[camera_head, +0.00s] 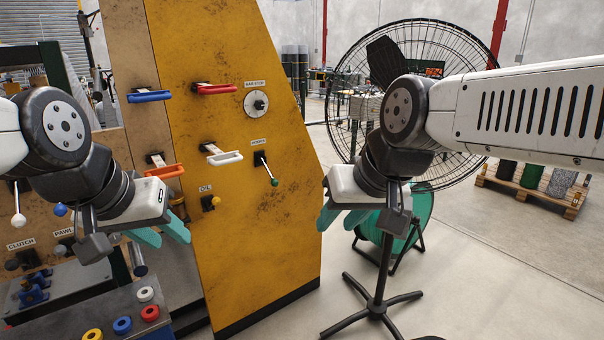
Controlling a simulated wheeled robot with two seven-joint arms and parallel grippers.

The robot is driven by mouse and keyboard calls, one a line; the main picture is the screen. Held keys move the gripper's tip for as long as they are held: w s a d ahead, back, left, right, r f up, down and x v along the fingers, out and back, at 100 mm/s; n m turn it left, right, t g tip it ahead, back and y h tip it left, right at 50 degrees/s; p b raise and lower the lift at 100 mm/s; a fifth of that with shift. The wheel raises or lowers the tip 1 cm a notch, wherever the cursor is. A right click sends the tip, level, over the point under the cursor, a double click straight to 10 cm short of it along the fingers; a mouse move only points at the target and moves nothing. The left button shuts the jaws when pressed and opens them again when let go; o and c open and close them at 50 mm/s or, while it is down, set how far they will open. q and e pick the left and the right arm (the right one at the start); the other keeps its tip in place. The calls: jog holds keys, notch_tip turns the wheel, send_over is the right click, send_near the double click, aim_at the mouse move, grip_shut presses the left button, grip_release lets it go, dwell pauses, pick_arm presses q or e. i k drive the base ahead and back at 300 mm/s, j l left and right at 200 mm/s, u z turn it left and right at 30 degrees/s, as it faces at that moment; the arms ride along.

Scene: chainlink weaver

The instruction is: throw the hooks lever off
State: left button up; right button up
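The hooks lever (265,168) is a short dark lever with a green knob, under a small "HOOKS" label (259,142) on the yellow machine panel (270,220). It slants down and to the right. My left gripper (172,241) has teal fingers spread apart and empty, in front of the panel's left side, lower than the lever. My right gripper (334,228) also has its teal fingers apart and empty. It is to the right of the panel in the picture, lower than the lever. Neither gripper touches the lever.
Blue (149,96), red (215,88), orange (164,172) and white (224,157) handles jut from the machine. A bar stop knob (257,104) and an oil knob (211,202) are nearby. A large caged fan (450,45) stands behind my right arm.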

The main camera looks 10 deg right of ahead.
aim_at(274, 182)
jog(key=z, duration=0.1)
jog(key=i+l+u, duration=0.2)
jog(key=i+l, duration=0.15)
jog(key=i+l+u, duration=0.2)
jog(key=l, duration=0.4)
jog(key=i, duration=0.1)
